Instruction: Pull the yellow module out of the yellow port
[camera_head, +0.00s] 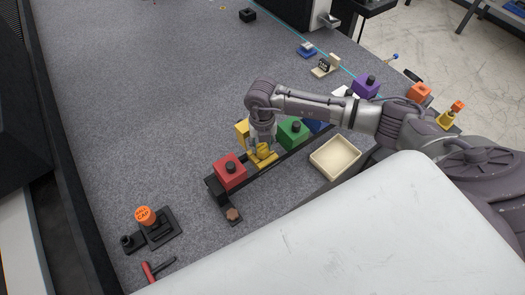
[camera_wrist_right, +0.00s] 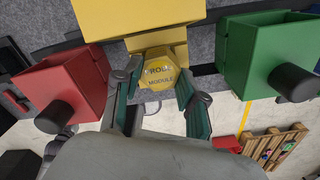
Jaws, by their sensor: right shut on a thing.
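The yellow module's hexagonal face, lettered "PROBE MODULE" (camera_wrist_right: 158,74), is between the fingers of my right gripper (camera_wrist_right: 157,88) in the wrist view. The gripper is shut on it. A larger yellow block (camera_wrist_right: 130,16) is just beyond it, with a yellow ledge between. In the head view my right gripper (camera_head: 262,145) reaches down over yellow parts (camera_head: 262,158) on the black rail, between the red and green blocks. Another yellow part (camera_head: 242,130) shows behind the gripper. How deep the module is in the port cannot be told. My left gripper is not in view.
A red block (camera_head: 229,172) and a green block (camera_head: 293,131) flank the gripper closely, with a blue block partly hidden behind my arm. An empty beige tray (camera_head: 335,157) lies to the right. An orange-capped post (camera_head: 146,215) stands front left. The left bed is clear.

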